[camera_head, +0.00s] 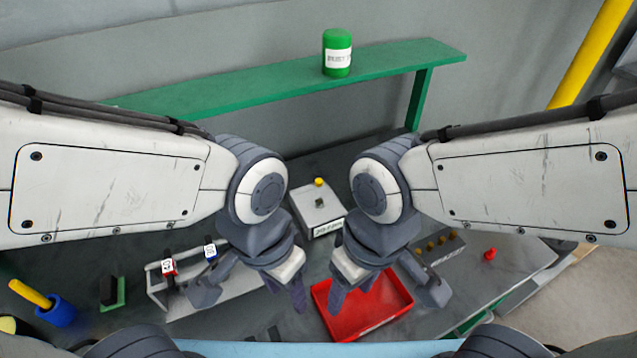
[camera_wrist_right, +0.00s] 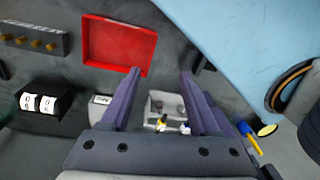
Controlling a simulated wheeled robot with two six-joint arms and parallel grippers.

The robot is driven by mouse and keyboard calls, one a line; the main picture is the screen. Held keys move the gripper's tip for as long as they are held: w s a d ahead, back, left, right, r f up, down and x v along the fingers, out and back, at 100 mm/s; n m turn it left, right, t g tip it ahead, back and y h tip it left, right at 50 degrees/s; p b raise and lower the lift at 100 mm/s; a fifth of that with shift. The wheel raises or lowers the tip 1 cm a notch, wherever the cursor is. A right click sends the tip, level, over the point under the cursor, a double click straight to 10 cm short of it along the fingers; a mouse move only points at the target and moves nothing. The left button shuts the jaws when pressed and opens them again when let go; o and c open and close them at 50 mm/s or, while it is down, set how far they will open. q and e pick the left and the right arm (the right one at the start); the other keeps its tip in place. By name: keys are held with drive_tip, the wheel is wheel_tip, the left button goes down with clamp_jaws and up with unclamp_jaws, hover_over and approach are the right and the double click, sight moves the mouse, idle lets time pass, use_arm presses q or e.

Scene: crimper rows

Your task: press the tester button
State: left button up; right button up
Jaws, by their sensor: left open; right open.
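The tester is a grey box (camera_head: 309,209) with a dark part on top and a white label on its front, on the bench behind my grippers. Its yellow button (camera_head: 319,182) stands up at the back of the top, unobstructed in the head view. My left gripper (camera_head: 286,292) is open, points down and is in front and left of the tester. My right gripper (camera_head: 352,287) is open, points down and is in front and right of it, over the red tray. It also shows in the right wrist view (camera_wrist_right: 160,76), empty between the fingers. Neither gripper touches the button.
A red tray (camera_head: 402,310) lies at front centre. A row of brass pegs (camera_head: 438,243) and a red knob (camera_head: 490,254) are right. A green shelf (camera_head: 230,90) holds a green can (camera_head: 337,50).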

idle(0.3)
clamp_jaws()
idle(1.6)
